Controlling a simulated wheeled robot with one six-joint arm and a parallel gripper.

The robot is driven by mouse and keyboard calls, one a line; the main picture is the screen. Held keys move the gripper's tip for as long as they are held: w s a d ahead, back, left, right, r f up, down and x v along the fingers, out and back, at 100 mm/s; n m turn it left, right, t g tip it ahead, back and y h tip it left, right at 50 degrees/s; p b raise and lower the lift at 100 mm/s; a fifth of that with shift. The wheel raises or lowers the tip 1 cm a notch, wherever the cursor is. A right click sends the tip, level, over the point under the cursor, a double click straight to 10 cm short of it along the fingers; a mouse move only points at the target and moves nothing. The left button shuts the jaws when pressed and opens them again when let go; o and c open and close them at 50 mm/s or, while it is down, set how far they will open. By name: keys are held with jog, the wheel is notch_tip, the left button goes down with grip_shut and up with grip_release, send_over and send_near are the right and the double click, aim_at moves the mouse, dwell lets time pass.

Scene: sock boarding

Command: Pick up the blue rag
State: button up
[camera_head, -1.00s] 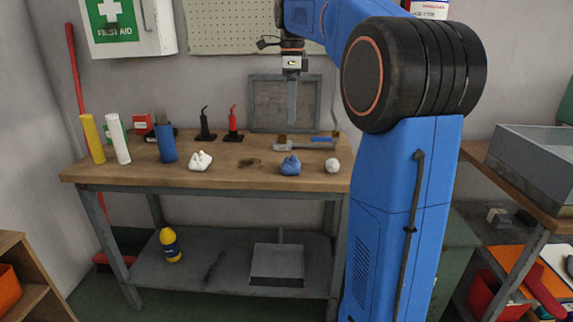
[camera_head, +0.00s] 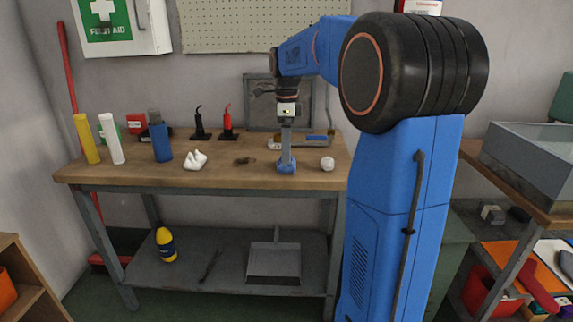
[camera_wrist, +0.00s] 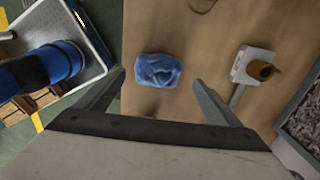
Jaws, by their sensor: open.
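The blue rag (camera_head: 287,169) lies crumpled on the wooden workbench, near its front edge. My gripper (camera_head: 286,160) points down right above the rag in the head view and partly hides it. In the wrist view the rag (camera_wrist: 158,70) lies ahead of and between the two spread fingers of my gripper (camera_wrist: 158,82). The fingers are open and empty. I cannot tell exactly how much height is left between the fingertips and the rag.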

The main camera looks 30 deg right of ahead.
notch_tip(320, 180, down, 4)
jog(key=shift+s+f, duration=0.1)
jog(key=shift+s, duration=0.05)
jog(key=c, duration=1.1)
jog(key=shift+r, duration=0.2)
notch_tip(320, 180, up, 10)
jog(key=shift+f, duration=0.1)
